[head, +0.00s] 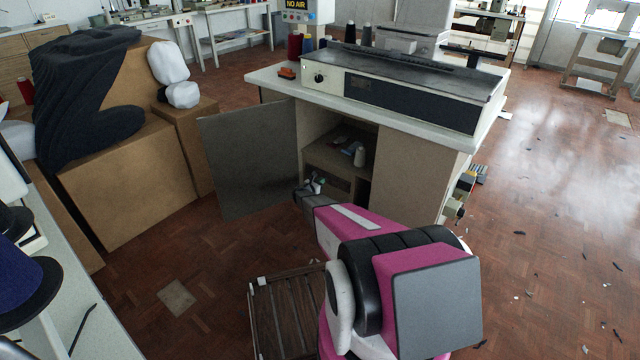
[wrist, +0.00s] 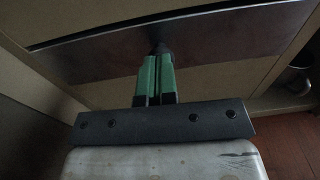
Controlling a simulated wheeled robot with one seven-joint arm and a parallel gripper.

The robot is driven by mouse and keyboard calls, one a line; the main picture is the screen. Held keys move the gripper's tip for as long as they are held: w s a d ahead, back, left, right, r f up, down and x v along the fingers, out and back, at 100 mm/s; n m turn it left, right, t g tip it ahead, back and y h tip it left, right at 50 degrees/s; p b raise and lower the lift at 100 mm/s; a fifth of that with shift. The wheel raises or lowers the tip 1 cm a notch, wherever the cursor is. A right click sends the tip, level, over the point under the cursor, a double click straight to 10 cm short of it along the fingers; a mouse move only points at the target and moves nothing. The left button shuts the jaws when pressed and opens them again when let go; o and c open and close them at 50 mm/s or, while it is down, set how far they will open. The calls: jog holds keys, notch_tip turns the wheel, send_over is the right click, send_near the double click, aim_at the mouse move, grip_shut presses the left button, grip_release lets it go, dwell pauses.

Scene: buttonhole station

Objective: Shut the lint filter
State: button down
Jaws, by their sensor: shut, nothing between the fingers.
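My gripper (head: 314,186) is at the open front of the cabinet (head: 410,180), low in the opening. In the wrist view, my gripper (wrist: 158,62) has its green fingers together and empty. Its tip is at a dark grey metal panel (wrist: 215,62), which I take for the lint filter's front; whether it touches cannot be told. A dark gap runs along the panel's upper edge. In the head view the lint filter cannot be made out clearly, as my arm and the cabinet's shadow cover the lower opening.
A grey cabinet door (head: 250,155) stands open left of my gripper. Cardboard boxes (head: 130,185) stand at the left, and a slatted rack (head: 288,310) is beside my arm. The floor at the right is mostly open.

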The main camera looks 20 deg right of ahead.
jog(key=shift+w+d, duration=0.3)
jog(key=f+v, duration=0.1)
jog(key=v, duration=1.4)
jog(key=s+d+r+m+g+y, duration=0.15)
jog(key=s+r+m+g, duration=0.25)
jog(key=s+r+m, duration=0.45)
jog(key=s+d+r+m+g+y, duration=0.1)
jog(key=s+r+m+g+y, duration=0.3)
jog(key=s+r, duration=0.75)
jog(key=s+a+r+m+y, duration=0.3)
jog(key=s+r+m, duration=0.1)
jog(key=s, duration=0.4)
jog(key=s+a+r+m+g+y, duration=0.1)
jog(key=s+a+r+m, duration=0.3)
jog(key=s, duration=0.4)
jog(key=s+a+r+m+g+y, duration=0.1)
jog(key=s+a+r+m+y, duration=0.2)
jog(key=s, duration=0.5)
notch_tip(320, 180, up, 2)
jog(key=shift+s+a+r+m+y, duration=0.15)
jog(key=shift+s+a+m+y, duration=0.2)
jog(key=shift+m+y, duration=0.45)
jog(key=shift+w, duration=0.15)
